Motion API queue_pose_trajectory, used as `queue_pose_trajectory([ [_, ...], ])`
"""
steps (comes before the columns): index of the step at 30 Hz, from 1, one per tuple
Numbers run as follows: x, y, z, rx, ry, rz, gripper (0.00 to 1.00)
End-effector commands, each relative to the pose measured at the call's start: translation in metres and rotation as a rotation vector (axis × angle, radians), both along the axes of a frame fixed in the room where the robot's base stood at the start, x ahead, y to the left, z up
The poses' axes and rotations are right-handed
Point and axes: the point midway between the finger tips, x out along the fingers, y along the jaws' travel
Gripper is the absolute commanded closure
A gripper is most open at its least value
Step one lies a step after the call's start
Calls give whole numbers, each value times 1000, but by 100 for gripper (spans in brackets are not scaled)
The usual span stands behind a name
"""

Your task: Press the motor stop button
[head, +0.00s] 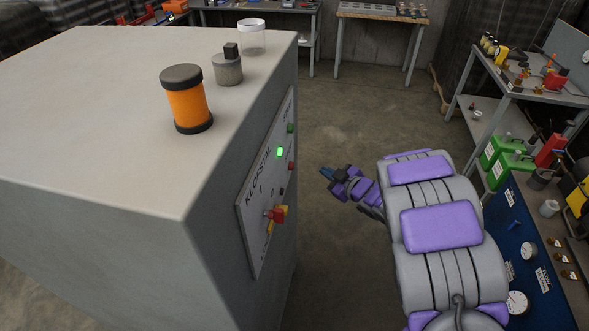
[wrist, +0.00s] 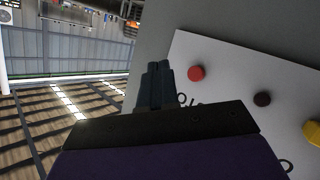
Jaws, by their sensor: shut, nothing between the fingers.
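The control panel (head: 262,195) is on the right face of a big grey cabinet. On it I see a red button (head: 291,166), a dark button (head: 282,190) and a red-and-yellow switch (head: 275,214). No label legibly names the motor stop. My gripper (head: 327,173) is shut and empty, apart from the panel on its right. In the wrist view the shut fingertips (wrist: 159,70) point towards the panel's edge, left of the red button (wrist: 196,73). The dark button (wrist: 262,99) and a yellow knob (wrist: 312,132) lie farther right. My gripper body hides the lower panel.
A green lamp (head: 280,152) glows on the panel. An orange-and-black cylinder (head: 187,100), a grey pot (head: 228,70) and a clear jar (head: 251,36) stand on the cabinet top. A cluttered shelf (head: 545,95) stands at right. The floor between is clear.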

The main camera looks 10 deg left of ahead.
Motion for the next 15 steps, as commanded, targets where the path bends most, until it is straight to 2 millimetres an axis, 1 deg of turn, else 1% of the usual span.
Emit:
queue_pose_trajectory([
  [1,0,11,-3,-1,-2,4,100],
  [6,0,34,-3,0,0,4,100],
  [9,1,45,-1,0,0,2,100],
  [15,2,57,0,0,2,0,100],
])
